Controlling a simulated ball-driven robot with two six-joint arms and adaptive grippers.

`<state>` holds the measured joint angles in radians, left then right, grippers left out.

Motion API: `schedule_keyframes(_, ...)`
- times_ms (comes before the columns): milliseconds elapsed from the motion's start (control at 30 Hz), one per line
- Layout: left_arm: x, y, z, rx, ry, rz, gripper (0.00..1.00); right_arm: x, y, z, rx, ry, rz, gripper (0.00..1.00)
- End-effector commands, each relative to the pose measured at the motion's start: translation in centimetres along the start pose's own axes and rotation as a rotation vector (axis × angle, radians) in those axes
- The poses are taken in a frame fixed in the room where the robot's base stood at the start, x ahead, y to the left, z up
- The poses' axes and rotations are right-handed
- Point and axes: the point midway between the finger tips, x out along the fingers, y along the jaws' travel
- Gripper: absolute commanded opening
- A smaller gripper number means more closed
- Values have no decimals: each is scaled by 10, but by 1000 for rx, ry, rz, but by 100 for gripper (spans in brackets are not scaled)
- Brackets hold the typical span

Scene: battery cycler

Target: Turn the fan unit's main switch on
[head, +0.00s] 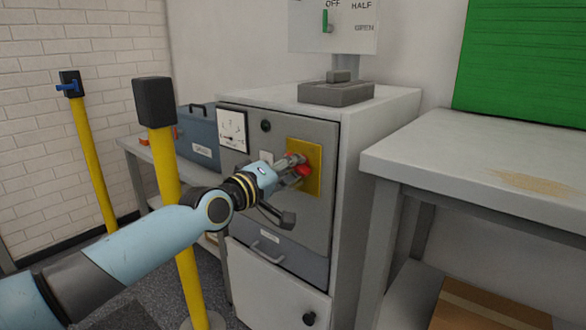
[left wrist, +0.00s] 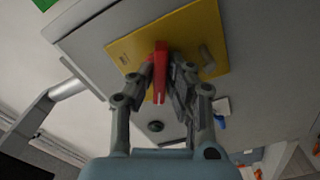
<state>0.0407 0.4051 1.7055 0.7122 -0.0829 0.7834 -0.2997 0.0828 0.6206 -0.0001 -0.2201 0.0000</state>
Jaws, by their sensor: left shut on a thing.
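The main switch (head: 304,170) is a red handle on a yellow plate (head: 316,181) on the front of a grey cabinet. My left gripper (head: 296,166) is at the plate, shut on the red handle. In the left wrist view the red handle (left wrist: 160,66) stands between the fingertips of my left gripper (left wrist: 164,80), in front of the yellow plate (left wrist: 203,25). The fingers hide part of the handle in both views. My right gripper is not in view.
The cabinet (head: 350,200) also carries a dial gauge (head: 232,129) and a dark round button (head: 266,126). A yellow post (head: 165,160) stands close by my left arm. A workbench (head: 470,160) is at the right; a blue case (head: 197,135) sits behind the post.

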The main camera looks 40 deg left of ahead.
Motion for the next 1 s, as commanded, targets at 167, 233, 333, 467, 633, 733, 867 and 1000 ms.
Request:
schedule_keyframes(167, 0, -2, 1, 168, -2, -2, 0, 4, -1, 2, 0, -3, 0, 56)
schedule_keyframes(233, 0, -2, 1, 236, -2, -2, 0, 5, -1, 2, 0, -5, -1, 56)
schedule_keyframes(333, 0, -2, 1, 330, -3, -3, 0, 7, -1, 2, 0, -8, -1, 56)
schedule_keyframes(467, 0, -3, 1, 454, -3, -3, 0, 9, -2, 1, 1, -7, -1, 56)
schedule_keyframes(633, 0, -3, 2, 615, -2, -2, 0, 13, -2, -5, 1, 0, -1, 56)
schedule_keyframes(733, 0, -3, 2, 706, -3, -3, 0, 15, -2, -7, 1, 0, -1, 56)
schedule_keyframes(867, 0, -3, 2, 817, -4, -3, 0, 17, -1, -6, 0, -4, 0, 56)
schedule_keyframes(1000, 0, -3, 1, 919, -4, -3, 0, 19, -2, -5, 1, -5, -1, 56)
